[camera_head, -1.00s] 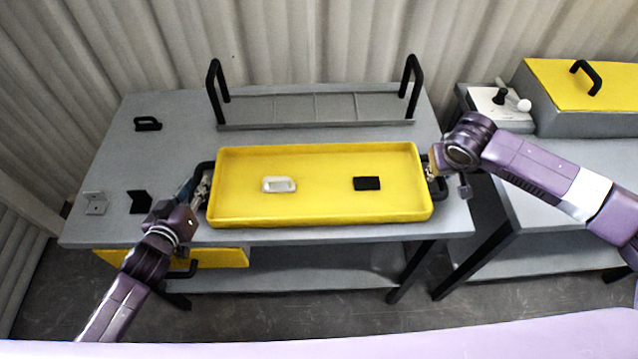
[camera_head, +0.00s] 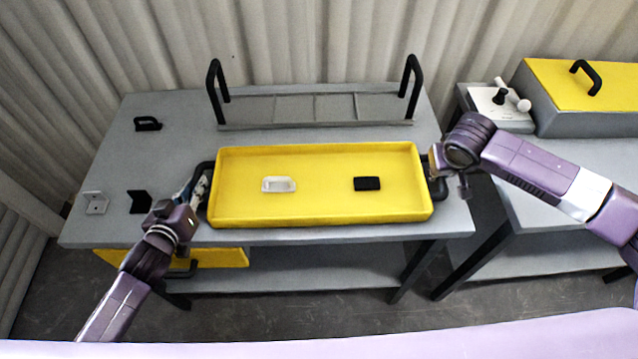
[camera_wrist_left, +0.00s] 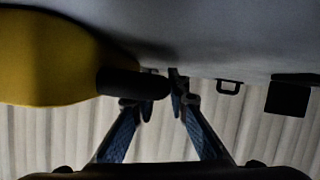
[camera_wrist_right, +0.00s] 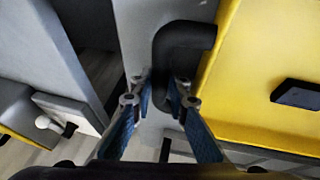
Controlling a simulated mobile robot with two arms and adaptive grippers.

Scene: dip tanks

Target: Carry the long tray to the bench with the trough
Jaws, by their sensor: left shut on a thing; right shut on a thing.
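The long yellow tray (camera_head: 320,210) lies level over the front of the grey bench, and I cannot tell whether it touches the top. It holds a white dish (camera_head: 279,184) and a black block (camera_head: 367,183). My left gripper (camera_head: 199,188) is shut on the tray's left black handle, which shows in the left wrist view (camera_wrist_left: 125,83). My right gripper (camera_head: 436,165) is shut on the right black handle, seen from above in the right wrist view (camera_wrist_right: 185,36). Its fingertips are partly hidden by the arm in the head view. No open trough is clearly seen.
A grey rack (camera_head: 315,108) with two upright black handles stands behind the tray. A black handle (camera_head: 148,124) and small brackets (camera_head: 95,202) are at the left. On the right bench (camera_head: 590,170) stand a grey box with a yellow lid (camera_head: 600,75) and a white lever panel (camera_head: 500,108).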

